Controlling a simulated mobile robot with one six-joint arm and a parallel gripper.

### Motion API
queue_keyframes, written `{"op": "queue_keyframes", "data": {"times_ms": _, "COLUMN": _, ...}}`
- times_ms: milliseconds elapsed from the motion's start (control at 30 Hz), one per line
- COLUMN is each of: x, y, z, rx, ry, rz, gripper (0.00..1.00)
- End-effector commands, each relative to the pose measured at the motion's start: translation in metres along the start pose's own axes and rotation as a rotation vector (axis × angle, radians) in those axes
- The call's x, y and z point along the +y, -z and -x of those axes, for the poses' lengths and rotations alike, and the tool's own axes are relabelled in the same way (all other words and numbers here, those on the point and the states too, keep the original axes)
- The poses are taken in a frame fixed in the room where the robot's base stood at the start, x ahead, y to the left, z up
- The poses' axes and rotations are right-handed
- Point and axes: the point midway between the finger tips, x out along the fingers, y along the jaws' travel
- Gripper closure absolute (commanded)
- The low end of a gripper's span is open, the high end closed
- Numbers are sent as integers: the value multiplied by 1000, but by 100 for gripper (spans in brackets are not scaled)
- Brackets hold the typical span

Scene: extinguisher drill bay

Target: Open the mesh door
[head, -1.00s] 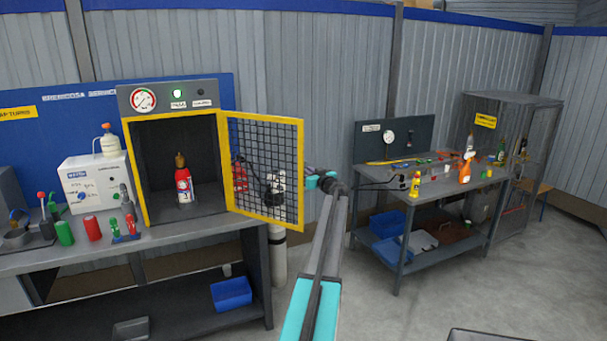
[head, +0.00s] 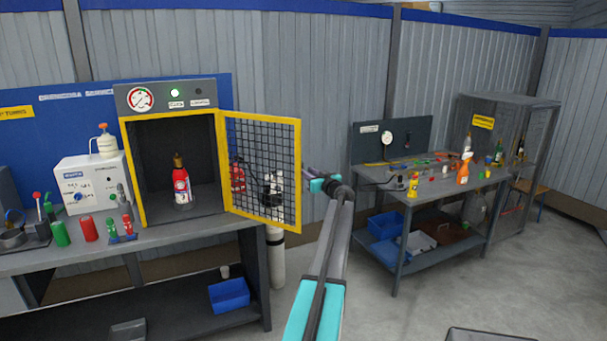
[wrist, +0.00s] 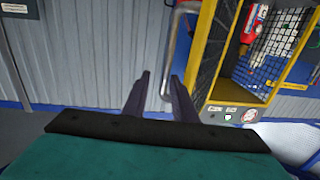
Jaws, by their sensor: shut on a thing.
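The mesh door (head: 262,168) has a yellow frame and dark mesh. It stands wide open, swung out to the right of the test cabinet (head: 165,96). My gripper (head: 309,174) is at the door's free right edge. In the wrist view, my gripper (wrist: 161,82) has a grey bar handle (wrist: 179,42) between its fingers and is shut on it. The yellow door frame (wrist: 209,60) also shows there, right of the fingers. The fingers' exact contact with the handle is hard to see. A red extinguisher (head: 181,186) stands inside the open cabinet.
The cabinet stands on a grey bench (head: 190,236) with a white box (head: 92,184) and small coloured cylinders on its left. A second workbench (head: 420,180) with bottles and tools stands at the right. Behind the door is a grey corrugated wall.

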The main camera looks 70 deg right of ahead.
Motion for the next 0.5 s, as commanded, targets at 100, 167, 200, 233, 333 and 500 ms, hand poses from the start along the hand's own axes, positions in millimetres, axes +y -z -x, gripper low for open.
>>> {"op": "queue_keyframes", "data": {"times_ms": 100, "x": 6, "y": -2, "z": 21, "rx": -1, "ry": -13, "rz": 1, "gripper": 82}}
{"op": "queue_keyframes", "data": {"times_ms": 167, "x": 6, "y": -3, "z": 28, "rx": -1, "ry": -11, "rz": 1, "gripper": 82}}
{"op": "queue_keyframes", "data": {"times_ms": 200, "x": 5, "y": -3, "z": 33, "rx": -1, "ry": -9, "rz": 1, "gripper": 82}}
{"op": "queue_keyframes", "data": {"times_ms": 233, "x": 4, "y": -3, "z": 37, "rx": -2, "ry": -8, "rz": 1, "gripper": 82}}
{"op": "queue_keyframes", "data": {"times_ms": 333, "x": 4, "y": -3, "z": 49, "rx": -2, "ry": -6, "rz": 1, "gripper": 82}}
{"op": "queue_keyframes", "data": {"times_ms": 500, "x": 2, "y": -3, "z": 69, "rx": -3, "ry": -1, "rz": 2, "gripper": 82}}
